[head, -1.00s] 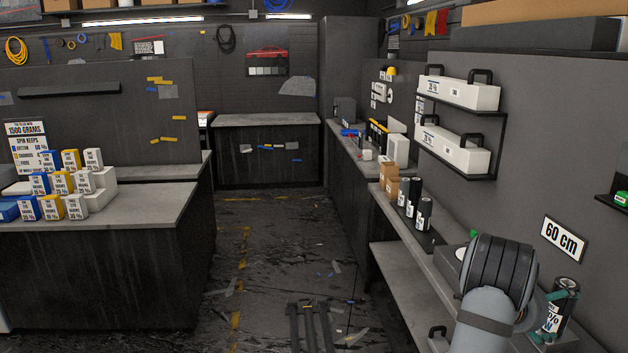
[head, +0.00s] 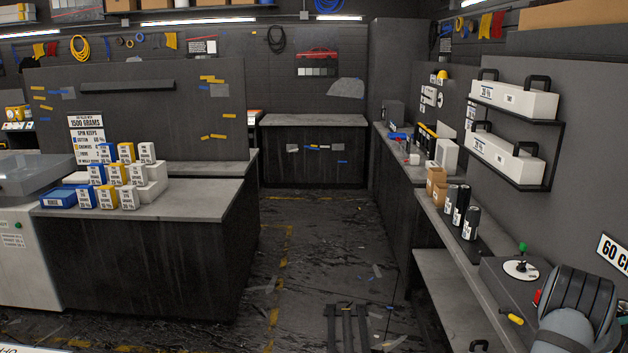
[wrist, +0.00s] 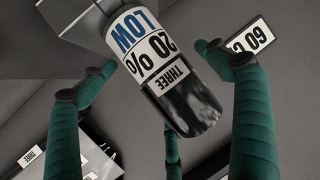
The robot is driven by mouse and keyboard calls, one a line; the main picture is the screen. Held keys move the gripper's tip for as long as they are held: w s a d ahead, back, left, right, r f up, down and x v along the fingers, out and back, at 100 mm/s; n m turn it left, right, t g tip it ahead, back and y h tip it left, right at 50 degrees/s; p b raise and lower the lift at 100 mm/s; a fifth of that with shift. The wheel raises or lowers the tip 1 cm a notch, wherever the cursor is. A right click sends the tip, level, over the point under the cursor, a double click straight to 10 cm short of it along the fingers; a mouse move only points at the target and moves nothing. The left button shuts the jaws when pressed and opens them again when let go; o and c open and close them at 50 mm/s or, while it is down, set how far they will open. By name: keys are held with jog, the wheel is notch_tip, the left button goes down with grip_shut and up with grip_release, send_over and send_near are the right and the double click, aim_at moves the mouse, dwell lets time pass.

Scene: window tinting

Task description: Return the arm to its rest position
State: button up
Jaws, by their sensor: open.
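The can appears upside down in this view. I see no finger clearly closed on it.
A grey box with a white disc (head: 520,268) and a green knob sits on the right bench beside my arm. Several black cans (head: 460,208) stand farther along. Two white cases (head: 512,98) sit on wall shelves above. The floor aisle (head: 325,240) is mostly open.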

jog(key=shift+a+f, duration=0.1)
jog(key=shift+a, duration=0.05)
jog(key=v, duration=1.1)
jog(key=x, duration=1.1)
jog(key=shift+s, duration=0.1)
notch_tip(320, 180, up, 17)
jog(key=p, duration=1.6)
jog(key=shift+f, duration=0.2)
